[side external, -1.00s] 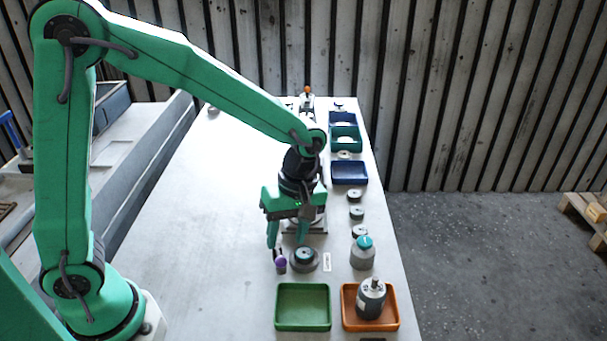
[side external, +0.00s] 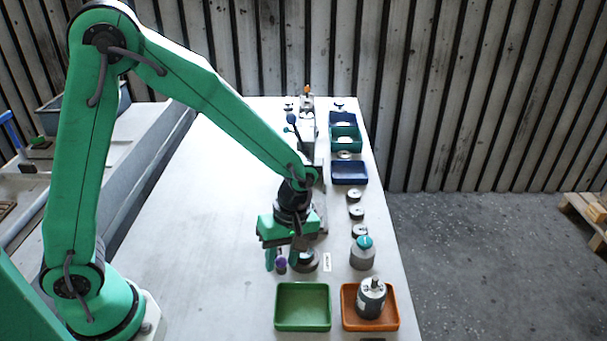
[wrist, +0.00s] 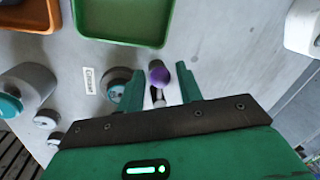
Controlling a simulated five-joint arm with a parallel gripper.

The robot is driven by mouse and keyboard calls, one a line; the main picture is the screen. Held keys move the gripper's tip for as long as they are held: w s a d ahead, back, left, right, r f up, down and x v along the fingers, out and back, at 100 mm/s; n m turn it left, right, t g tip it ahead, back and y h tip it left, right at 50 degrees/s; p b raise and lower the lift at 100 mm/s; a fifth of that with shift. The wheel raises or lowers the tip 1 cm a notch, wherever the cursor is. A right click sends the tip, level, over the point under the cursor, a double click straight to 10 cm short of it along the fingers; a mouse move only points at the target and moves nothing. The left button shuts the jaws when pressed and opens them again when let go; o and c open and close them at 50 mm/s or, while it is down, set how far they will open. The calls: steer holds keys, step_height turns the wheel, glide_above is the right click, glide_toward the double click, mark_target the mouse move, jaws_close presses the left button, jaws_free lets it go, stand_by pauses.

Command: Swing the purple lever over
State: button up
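The purple lever shows as a purple ball knob (side external: 281,263) on a short stem beside a round dark-and-grey part (side external: 305,262) on the table. In the wrist view the knob (wrist: 158,75) sits between the finger tips, on a metallic stem. My gripper (side external: 282,262) points down at the lever. In the wrist view my gripper (wrist: 160,80) is open, with one green finger on each side of the lever and a visible gap on both sides. The round part (wrist: 117,83) is just left of the left finger there, partly hidden by it.
A green tray (side external: 303,285) and an orange tray (side external: 346,287) holding a grey motor (side external: 371,298) stand in front. The table's left side is clear.

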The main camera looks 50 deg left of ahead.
steer(key=c, duration=0.6)
steer(key=shift+c, duration=0.2)
steer(key=shift+s+a+m, duration=0.25)
steer(key=shift+s+m, duration=0.1)
steer(key=shift+m, duration=0.45)
steer(key=shift+s+a+m, duration=0.2)
steer(key=shift+s+m, duration=0.1)
steer(key=shift+m, duration=0.5)
steer(key=o, duration=1)
steer(key=shift+c, duration=0.2)
steer(key=shift+r, duration=0.1)
